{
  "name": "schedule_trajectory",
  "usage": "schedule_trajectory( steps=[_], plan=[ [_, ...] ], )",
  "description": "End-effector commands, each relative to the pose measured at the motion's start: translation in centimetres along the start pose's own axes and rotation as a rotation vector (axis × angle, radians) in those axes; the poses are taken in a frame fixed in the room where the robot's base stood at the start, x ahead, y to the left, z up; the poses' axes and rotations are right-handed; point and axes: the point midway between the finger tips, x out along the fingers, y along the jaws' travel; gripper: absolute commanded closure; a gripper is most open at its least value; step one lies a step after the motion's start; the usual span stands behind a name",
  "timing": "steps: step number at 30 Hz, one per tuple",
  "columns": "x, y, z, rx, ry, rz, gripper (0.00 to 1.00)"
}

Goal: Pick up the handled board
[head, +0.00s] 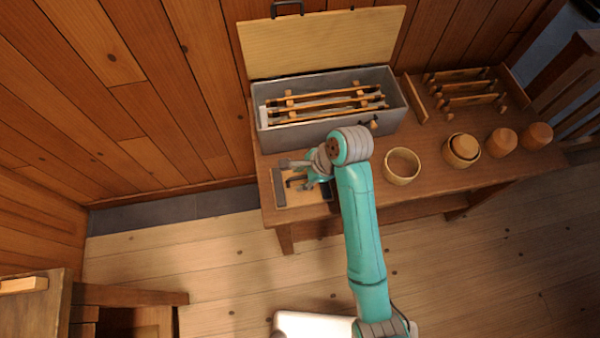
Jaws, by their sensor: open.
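A small light-wood board (299,200) with a dark strip at its left end lies flat at the left end of the wooden bench. My gripper (290,173) is right over it, open, its fingers pointing left; the gripper hides part of the board. I cannot tell whether the fingers touch it. A dark handle-like shape near the fingers is too small to tell apart from them. A second, much larger pale board (320,42) with a black handle at its top edge stands upright behind the grey box.
The open grey box (290,138) holds several dark-and-wood bars. To its right are a rack of spools (465,88), an empty round wooden ring or bowl (401,166) and several turned wooden pieces (501,141). A wooden cabinet (35,310) stands at lower left.

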Motion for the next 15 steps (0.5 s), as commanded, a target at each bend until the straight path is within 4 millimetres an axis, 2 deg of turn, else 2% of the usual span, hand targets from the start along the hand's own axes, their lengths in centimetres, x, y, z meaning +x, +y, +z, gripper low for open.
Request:
schedule_trajectory(
  steps=[8,9,13,14,15],
  plan=[
    [0.32,0.27,0.03,0.001,0.0,-0.002,0.59],
    [0.32,0.27,0.03,0.001,0.0,-0.001,0.61],
    [0.32,0.26,0.03,0.001,0.0,-0.001,0.94],
    [0.32,0.26,0.03,0.001,0.0,-0.001,1.0],
    [0.32,0.26,0.03,0.001,0.0,-0.001,1.0]
  ],
)
